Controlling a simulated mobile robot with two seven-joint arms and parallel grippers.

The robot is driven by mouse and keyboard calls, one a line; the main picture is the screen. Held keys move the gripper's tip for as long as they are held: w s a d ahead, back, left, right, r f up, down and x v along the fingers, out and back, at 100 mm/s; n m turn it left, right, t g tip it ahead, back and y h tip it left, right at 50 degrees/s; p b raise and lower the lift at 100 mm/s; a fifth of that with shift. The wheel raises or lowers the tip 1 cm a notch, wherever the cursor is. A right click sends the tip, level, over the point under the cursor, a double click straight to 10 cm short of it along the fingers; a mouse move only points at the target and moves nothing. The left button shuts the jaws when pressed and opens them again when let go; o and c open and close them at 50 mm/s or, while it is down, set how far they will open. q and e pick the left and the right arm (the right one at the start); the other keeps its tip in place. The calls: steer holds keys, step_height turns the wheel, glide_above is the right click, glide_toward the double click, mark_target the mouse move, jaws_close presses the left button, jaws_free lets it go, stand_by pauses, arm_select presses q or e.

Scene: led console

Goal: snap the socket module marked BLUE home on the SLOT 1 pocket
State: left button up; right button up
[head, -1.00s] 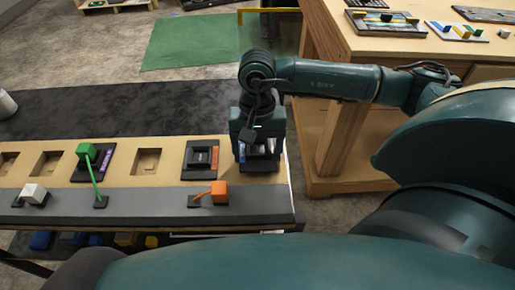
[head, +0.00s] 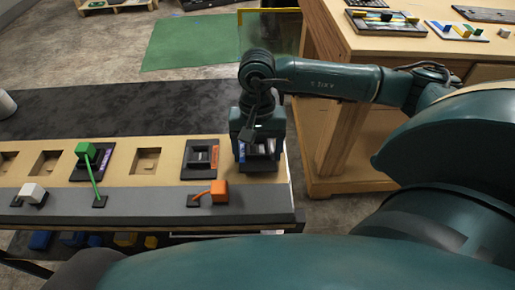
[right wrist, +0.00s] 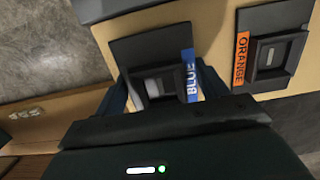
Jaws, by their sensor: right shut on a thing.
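The socket module marked BLUE (right wrist: 152,58) is a dark plate with a grey recessed socket and a blue label. It is at the right end of the console (head: 120,179), and in the head view my gripper partly covers it (head: 262,163). My right gripper (head: 258,148) points down and is shut on this module. In the right wrist view its fingers (right wrist: 162,88) are on either side of the socket. I cannot tell whether the module is seated or slightly raised. My left gripper is out of view.
The ORANGE module (head: 200,159) sits close beside the BLUE one. An orange plug (head: 219,191), a green plug (head: 84,149) on a purple-labelled module, and a white plug (head: 34,193) are along the console. A wooden table (head: 350,50) stands at the right.

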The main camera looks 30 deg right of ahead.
steer(key=shift+f, duration=0.1)
steer(key=o, duration=1.1)
steer(key=shift+c, duration=0.2)
steer(key=shift+o, duration=0.4)
steer(key=shift+s, duration=0.1)
steer(key=shift+d+f, duration=0.1)
step_height(320, 180, up, 14)
steer(key=w, duration=0.1)
steer(key=shift+w+d+f, duration=0.25)
steer(key=shift+w, duration=0.05)
